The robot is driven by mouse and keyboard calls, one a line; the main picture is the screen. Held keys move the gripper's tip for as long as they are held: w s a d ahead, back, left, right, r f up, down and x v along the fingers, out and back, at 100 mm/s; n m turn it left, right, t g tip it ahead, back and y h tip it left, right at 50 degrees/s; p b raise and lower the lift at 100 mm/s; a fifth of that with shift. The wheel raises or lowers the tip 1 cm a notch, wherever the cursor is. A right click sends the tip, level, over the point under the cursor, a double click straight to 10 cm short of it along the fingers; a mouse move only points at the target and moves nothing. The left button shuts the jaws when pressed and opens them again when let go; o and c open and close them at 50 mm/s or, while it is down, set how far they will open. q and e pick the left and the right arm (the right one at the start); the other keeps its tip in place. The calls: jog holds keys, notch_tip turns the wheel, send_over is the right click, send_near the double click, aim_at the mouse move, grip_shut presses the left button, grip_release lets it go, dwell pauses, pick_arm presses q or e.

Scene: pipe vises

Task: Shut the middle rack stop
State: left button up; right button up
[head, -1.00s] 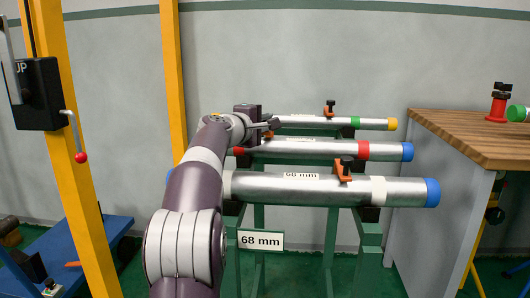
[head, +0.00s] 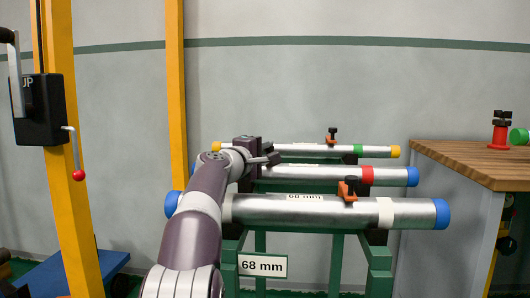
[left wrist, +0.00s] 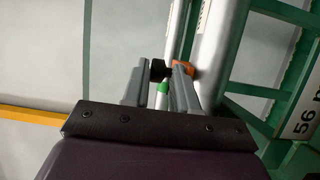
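Three steel pipes lie across a green rack (head: 378,262). The middle pipe (head: 325,179) has a red band and a blue right end. Another orange stop (head: 332,139) sits on the back pipe (head: 300,150). My left gripper (head: 271,159) is open and empty near the middle and back pipes. In the left wrist view, an orange stop (left wrist: 182,68) with a black knob (left wrist: 157,70) shows beyond the fingers. My right gripper is out of view.
A "68 mm" sign (head: 263,265) hangs on the rack front. A wooden workbench (head: 470,162) with a red fixture (head: 500,130) stands at right. Yellow posts (head: 68,190) and a black lever box (head: 40,110) stand at left. A "56" sign (left wrist: 300,118) shows in the left wrist view.

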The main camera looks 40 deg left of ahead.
pick_arm(q)
jog(key=s, duration=0.4)
jog(key=s+d+b, duration=0.1)
jog(key=s, duration=0.7)
jog(key=shift+s+d+f, duration=0.1)
jog(key=shift+s+d, duration=0.15)
jog(key=shift+s, duration=0.05)
